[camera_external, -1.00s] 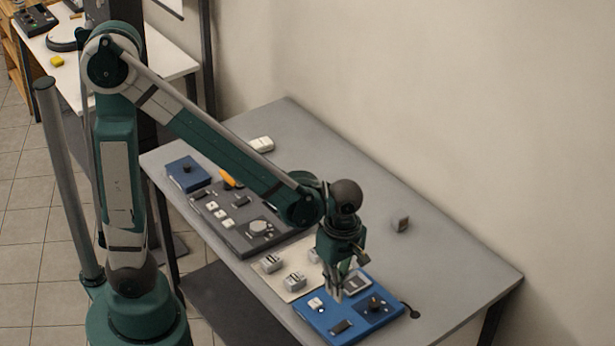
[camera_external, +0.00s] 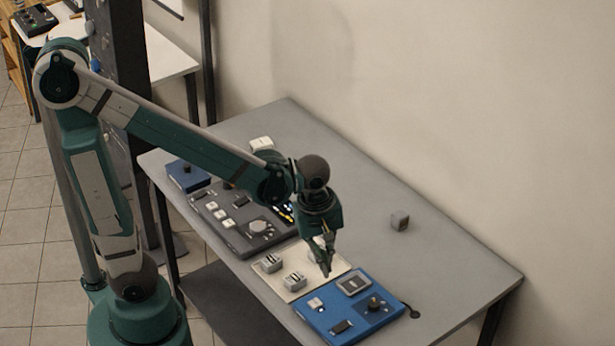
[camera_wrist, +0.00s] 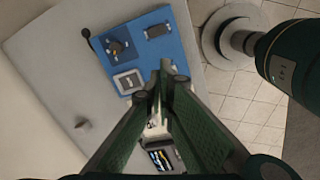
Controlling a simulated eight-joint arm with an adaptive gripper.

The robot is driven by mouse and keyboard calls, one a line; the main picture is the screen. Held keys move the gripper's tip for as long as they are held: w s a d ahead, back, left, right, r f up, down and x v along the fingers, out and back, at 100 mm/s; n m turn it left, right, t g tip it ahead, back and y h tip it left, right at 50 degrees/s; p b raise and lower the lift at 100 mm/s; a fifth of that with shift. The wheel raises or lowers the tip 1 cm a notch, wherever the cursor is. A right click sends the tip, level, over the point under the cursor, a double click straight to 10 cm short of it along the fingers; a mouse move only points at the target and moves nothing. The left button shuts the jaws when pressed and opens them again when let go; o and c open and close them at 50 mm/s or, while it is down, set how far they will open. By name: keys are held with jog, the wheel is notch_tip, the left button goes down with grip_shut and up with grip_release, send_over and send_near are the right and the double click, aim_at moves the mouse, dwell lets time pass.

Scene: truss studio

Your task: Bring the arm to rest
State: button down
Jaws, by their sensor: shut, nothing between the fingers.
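My gripper (camera_external: 326,272) is shut and empty. It points down above the cream board (camera_external: 294,289), beside the blue panel (camera_external: 330,318). In the wrist view my gripper (camera_wrist: 163,68) shows its fingers together, with the blue panel (camera_wrist: 143,50) beyond them. The gap between fingertips and board is hard to judge. My gripper hides part of the cream board and whatever sits behind the fingers.
A dark grey control panel (camera_external: 225,220) and a small blue box (camera_external: 186,176) lie farther left on the grey table (camera_external: 440,262). A white block (camera_external: 261,144) and a grey block (camera_external: 400,221) sit at the back. The right back of the table is mostly clear.

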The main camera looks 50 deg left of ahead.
jog(key=s+a+r+m+t+b, duration=0.2)
jog(key=a+m+t, duration=0.1)
jog(key=a+m, duration=0.4)
jog(key=s+a+r+m+t+b, duration=0.2)
jog(key=a+m, duration=0.4)
jog(key=a, duration=0.7)
jog(key=shift+s+r+m+t+y+b, duration=0.15)
jog(key=shift+r+m+t+y+b, duration=0.3)
jog(key=shift+b, duration=0.3)
jog(key=c, duration=3.2)
grip_release()
jog(key=shift+c, duration=0.2)
